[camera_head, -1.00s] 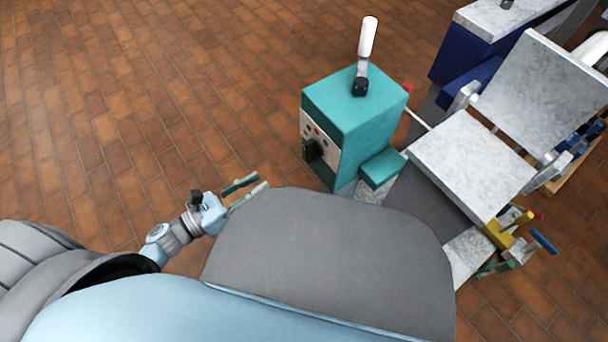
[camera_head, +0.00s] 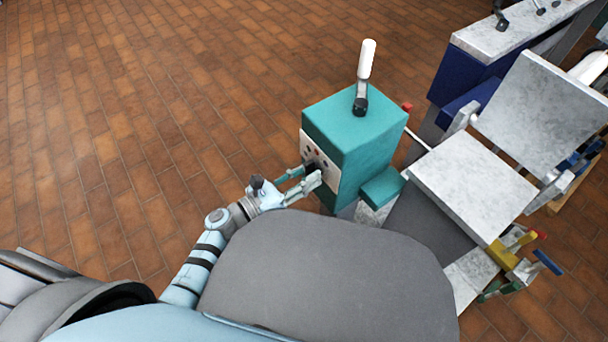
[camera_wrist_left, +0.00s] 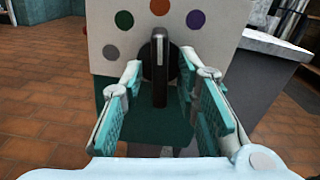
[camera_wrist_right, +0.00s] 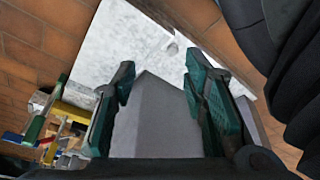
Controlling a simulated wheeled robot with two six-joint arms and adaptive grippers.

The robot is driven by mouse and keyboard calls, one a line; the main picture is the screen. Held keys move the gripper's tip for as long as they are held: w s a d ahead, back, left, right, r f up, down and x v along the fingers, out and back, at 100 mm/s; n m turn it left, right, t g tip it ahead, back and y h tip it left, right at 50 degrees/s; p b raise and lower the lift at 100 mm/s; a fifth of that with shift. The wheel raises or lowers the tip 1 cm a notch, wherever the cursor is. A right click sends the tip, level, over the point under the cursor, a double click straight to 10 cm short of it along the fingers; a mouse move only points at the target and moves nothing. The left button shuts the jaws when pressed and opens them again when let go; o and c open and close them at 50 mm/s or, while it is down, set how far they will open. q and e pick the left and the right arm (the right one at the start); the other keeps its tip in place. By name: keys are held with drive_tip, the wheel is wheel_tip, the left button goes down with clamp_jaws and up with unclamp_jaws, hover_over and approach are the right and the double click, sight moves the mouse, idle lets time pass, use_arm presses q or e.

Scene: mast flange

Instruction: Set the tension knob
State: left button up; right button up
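The tension knob (camera_wrist_left: 160,68) is a black dial with a pale line on its upright grip. It sits on a white panel (camera_wrist_left: 222,40) with coloured dots, on the side of the teal box (camera_head: 350,130). My left gripper (camera_wrist_left: 160,92) is open, with its fingers on either side of the knob's grip and a gap on each side. In the head view my left gripper (camera_head: 305,178) reaches the panel and hides most of the knob. My right gripper (camera_wrist_right: 160,90) is open over a grey block-like surface, with nothing seen held.
A white-handled lever (camera_head: 366,65) stands on the teal box. A pale hinged plate machine (camera_head: 470,170) is to the right, with a blue cabinet (camera_head: 470,70) behind. Yellow, green and blue parts (camera_head: 510,255) lie at lower right. The tiled floor at left is clear.

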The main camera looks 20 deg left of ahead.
use_arm(q)
clamp_jaws()
use_arm(e)
drive_tip(key=shift+w, duration=0.1)
use_arm(q)
drive_tip(key=shift+n, duration=0.3)
drive_tip(key=shift+s+d+r+n+p, duration=0.15)
drive_tip(key=shift+n+p, duration=1.2)
drive_tip(key=shift+n, duration=2.55)
drive_tip(key=shift+w+a+r+n+p, duration=0.1)
drive_tip(key=shift+n+p, duration=1.2)
drive_tip(key=shift+n, duration=2.6)
use_arm(e)
drive_tip(key=s+d+g, duration=0.1)
drive_tip(key=s+d, duration=0.2)
drive_tip(key=s, duration=0.5)
drive_tip(key=shift+s+n, duration=0.15)
drive_tip(key=shift+n, duration=0.15)
use_arm(q)
drive_tip(key=shift+o, duration=1.2)
unclamp_jaws()
